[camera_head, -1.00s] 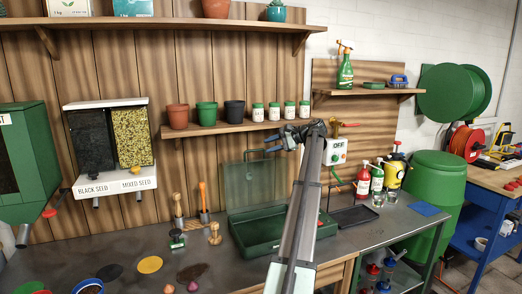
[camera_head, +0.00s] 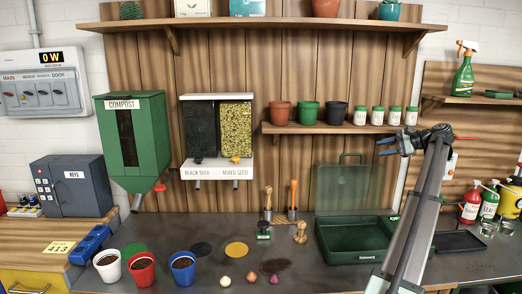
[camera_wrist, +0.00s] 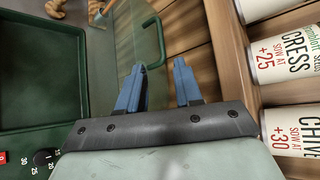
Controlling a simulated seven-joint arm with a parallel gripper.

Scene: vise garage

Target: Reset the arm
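My arm rises at the right of the head view, with my gripper (camera_head: 385,147) at its top end, just below the wall shelf with pots and seed jars. In the wrist view my gripper (camera_wrist: 159,85) has two blue fingers apart with a clear gap and nothing between them. Behind the fingers are the clear lid (camera_wrist: 140,35) of the green propagator and the plank wall. The propagator (camera_head: 355,238) stands open on the bench, below and left of my gripper.
Seed jars (camera_wrist: 285,55) stand close to the right of my fingers. The shelf (camera_head: 320,128) holds three pots. Soil-filled pots (camera_head: 142,272), bulbs and tampers stand on the bench (camera_head: 200,225). A green compost dispenser (camera_head: 135,140) and seed dispensers (camera_head: 218,130) hang left.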

